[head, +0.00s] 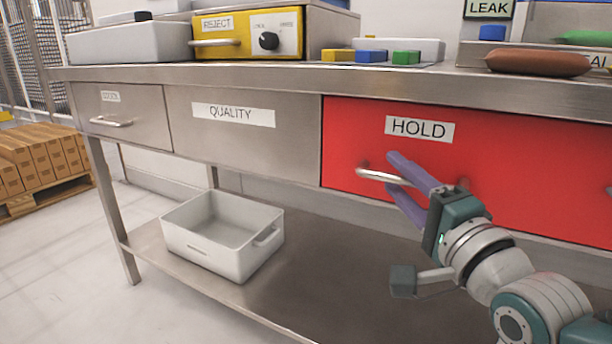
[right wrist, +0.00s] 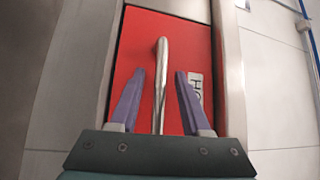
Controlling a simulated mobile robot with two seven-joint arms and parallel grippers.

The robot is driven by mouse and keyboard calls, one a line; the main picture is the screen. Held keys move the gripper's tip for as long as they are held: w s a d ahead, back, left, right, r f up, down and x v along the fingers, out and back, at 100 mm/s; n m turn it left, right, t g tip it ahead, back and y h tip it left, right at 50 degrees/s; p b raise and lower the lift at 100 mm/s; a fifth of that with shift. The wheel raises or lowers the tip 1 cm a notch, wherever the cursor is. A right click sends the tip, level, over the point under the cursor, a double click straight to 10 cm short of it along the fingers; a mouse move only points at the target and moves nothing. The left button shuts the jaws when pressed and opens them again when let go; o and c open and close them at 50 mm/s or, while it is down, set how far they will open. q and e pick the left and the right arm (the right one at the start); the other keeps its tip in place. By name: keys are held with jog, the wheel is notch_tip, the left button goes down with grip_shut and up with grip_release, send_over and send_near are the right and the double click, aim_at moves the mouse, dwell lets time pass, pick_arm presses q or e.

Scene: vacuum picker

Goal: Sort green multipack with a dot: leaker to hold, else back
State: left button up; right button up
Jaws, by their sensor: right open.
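The red HOLD drawer (head: 345,150) is shut in the front of the steel bench. Its metal bar handle (head: 385,177) also shows in the right wrist view (right wrist: 160,85). My right gripper (head: 395,180) is open at the handle, with its purple fingers on either side of the bar. In the right wrist view the bar lies between the two fingers (right wrist: 156,100), with a gap to each. My left gripper is not in view. On the bench top, a green block (head: 406,57) and a green item (head: 588,38) show; I cannot tell whether either is the multipack.
A yellow REJECT box (head: 250,35) with a knob stands on the bench top (head: 150,73). Blue and yellow blocks and a brown sausage-shaped pack (head: 537,62) are there too. A grey bin (head: 222,235) sits on the lower shelf. A pallet of cartons (head: 40,160) stands left.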

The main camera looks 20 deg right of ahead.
grip_shut()
dwell(1.3)
